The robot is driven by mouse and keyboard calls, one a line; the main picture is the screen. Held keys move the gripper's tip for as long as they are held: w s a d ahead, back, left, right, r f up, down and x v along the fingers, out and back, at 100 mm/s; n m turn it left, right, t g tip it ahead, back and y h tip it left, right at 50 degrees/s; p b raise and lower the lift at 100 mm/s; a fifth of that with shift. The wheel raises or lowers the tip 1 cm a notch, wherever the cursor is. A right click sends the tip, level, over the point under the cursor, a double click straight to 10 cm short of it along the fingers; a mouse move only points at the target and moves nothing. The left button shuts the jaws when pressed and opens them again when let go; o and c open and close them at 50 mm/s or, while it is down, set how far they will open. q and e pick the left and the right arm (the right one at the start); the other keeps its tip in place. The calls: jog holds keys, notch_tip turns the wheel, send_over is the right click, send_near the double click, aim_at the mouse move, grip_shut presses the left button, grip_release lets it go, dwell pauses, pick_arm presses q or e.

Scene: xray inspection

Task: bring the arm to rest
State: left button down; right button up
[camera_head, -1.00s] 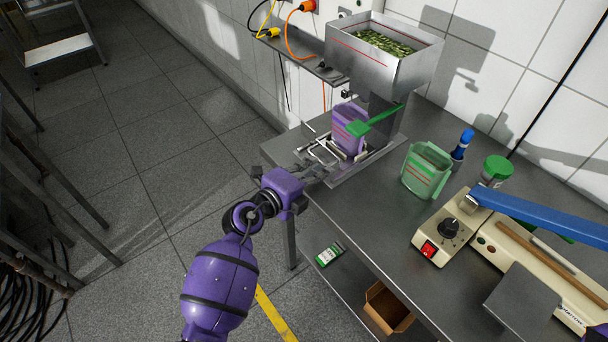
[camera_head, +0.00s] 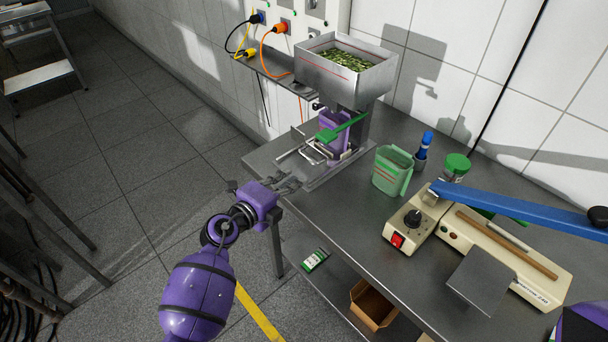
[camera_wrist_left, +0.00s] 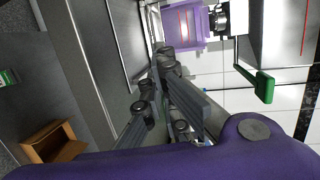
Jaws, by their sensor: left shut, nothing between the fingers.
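My left gripper (camera_head: 290,184) is shut and empty at the left edge of the steel table, just left of and below the filling stand. Its fingers also show in the left wrist view (camera_wrist_left: 185,110). My left arm comes up from the bottom of the head view. A purple container (camera_head: 334,132) stands under the metal hopper (camera_head: 346,72), apart from the gripper; it also shows in the left wrist view (camera_wrist_left: 187,24). My right gripper is not in view; only a purple part, seemingly of my right arm, shows at the lower right corner.
A green translucent jug (camera_head: 391,172), a blue-capped bottle (camera_head: 422,150) and a green-lidded jar (camera_head: 455,167) stand on the table (camera_head: 345,225). A heat sealer (camera_head: 480,245) with a blue lever is at right. An open cardboard box (camera_head: 373,305) sits below.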

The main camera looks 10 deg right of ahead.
pick_arm(q)
jog(key=s+a+r+n+t+y, duration=0.2)
jog(key=a+r+n+t, duration=0.5)
jog(key=a, duration=0.3)
jog(key=s+a+f+n+g+y, duration=0.1)
jog(key=s+a+f+n+y, duration=0.55)
jog(key=a+n, duration=0.3)
jog(key=s+a+f+n+g, duration=0.1)
jog(key=s+f+n+g, duration=0.2)
jog(key=s+f, duration=0.4)
jog(key=s+a+f+n+g+y, duration=0.1)
jog(key=s+f+n+g, duration=0.2)
jog(key=s+f, duration=0.4)
jog(key=s+a+f+n+g+y, duration=0.1)
jog(key=s+f+n+g, duration=0.2)
jog(key=s+f, duration=0.4)
jog(key=s, duration=0.9)
jog(key=shift+s+a+n+p, duration=0.15)
jog(key=shift+s+n+p, duration=0.05)
jog(key=shift+n+p, duration=0.15)
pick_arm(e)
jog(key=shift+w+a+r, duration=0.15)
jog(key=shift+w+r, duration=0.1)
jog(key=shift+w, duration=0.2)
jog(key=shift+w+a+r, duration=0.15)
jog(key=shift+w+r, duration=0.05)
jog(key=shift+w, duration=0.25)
